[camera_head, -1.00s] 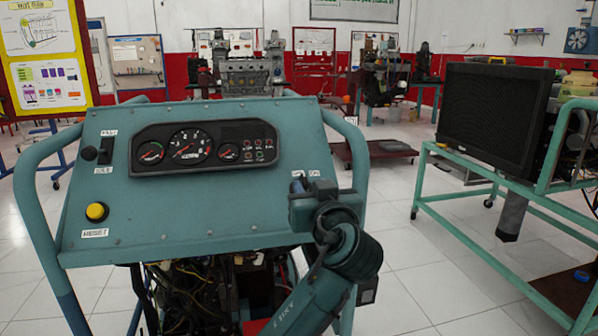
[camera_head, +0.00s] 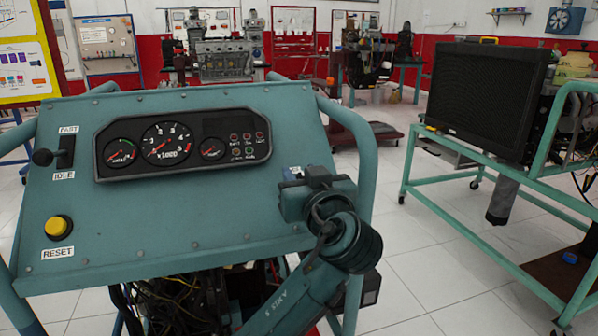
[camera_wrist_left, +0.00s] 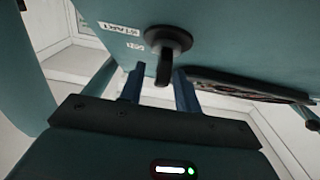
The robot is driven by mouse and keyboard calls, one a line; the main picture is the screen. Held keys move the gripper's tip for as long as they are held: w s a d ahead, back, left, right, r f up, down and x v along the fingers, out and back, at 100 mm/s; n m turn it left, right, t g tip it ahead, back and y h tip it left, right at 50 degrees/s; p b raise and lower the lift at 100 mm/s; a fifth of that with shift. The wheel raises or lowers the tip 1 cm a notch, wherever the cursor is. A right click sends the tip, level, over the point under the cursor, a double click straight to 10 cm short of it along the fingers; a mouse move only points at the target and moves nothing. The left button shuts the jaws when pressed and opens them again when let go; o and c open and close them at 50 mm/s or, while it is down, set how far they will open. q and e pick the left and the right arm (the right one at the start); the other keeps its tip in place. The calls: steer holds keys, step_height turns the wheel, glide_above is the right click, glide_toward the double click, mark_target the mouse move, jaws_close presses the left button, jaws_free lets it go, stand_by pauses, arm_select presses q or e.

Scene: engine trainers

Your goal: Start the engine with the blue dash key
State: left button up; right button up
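The dash key (camera_wrist_left: 163,68) shows in the left wrist view as a dark tab standing out from a round dark switch collar (camera_wrist_left: 168,40). It looks black there, not blue. A START label (camera_wrist_left: 119,29) is beside it. My left gripper (camera_wrist_left: 157,75) has its two blue fingers apart, one on each side of the tab, with gaps visible. In the head view, my left gripper (camera_head: 303,188) is at the right side of the teal engine panel (camera_head: 170,215) and hides the key. My right gripper is in neither view.
The panel holds a gauge cluster (camera_head: 183,141), a FAST/IDLE lever (camera_head: 44,157) and a yellow RESET button (camera_head: 58,228). A tubular side rail (camera_head: 364,150) runs close to my gripper. A teal stand (camera_head: 480,212) with a black radiator (camera_head: 487,103) is at right, with open floor between.

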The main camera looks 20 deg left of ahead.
arm_select(q)
jaws_close()
stand_by(0.4)
